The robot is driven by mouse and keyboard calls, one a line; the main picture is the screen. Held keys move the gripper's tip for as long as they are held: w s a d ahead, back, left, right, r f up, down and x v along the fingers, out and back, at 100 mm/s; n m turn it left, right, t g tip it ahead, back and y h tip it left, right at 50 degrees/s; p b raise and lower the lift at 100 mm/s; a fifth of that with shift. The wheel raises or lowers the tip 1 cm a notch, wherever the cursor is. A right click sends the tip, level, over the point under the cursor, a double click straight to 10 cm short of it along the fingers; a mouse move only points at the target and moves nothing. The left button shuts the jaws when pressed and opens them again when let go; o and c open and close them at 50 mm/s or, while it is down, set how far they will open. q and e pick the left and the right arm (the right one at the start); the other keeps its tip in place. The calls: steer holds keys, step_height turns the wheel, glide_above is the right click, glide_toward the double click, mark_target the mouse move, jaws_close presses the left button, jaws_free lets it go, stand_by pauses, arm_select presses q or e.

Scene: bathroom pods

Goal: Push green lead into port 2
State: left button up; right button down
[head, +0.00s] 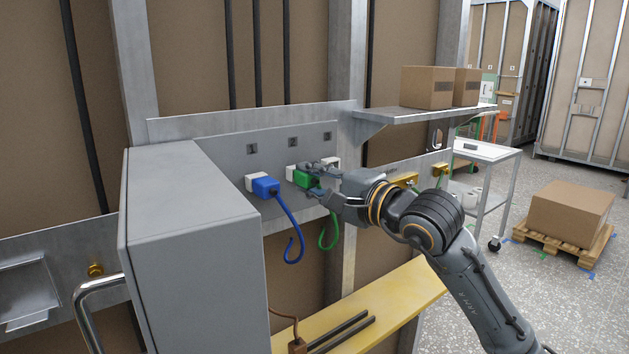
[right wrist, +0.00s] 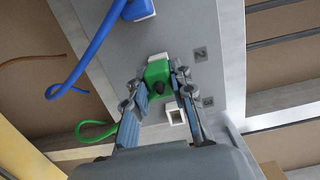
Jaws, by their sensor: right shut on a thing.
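The green lead's plug (head: 305,179) is at the white port 2 (head: 291,172) on the grey panel, under the label 2. In the right wrist view the green plug (right wrist: 157,73) meets the white port (right wrist: 157,57); how deep it sits I cannot tell. My right gripper (head: 320,174) is shut on the green plug, a finger on each side of it, also in the right wrist view (right wrist: 158,88). The green cable (head: 329,232) hangs below in a hook shape. My left gripper is not in view.
A blue plug (head: 265,187) sits at the white port under label 1, its blue cable (head: 291,225) hanging. The white port 3 (head: 333,162) is empty, close right of my gripper. A grey cabinet (head: 185,240) stands at left. A metal shelf (head: 415,117) holds boxes above my arm.

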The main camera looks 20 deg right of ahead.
steer(key=c, duration=1.1)
jaws_free()
steer(key=shift+o, duration=0.2)
steer(key=v, duration=1.2)
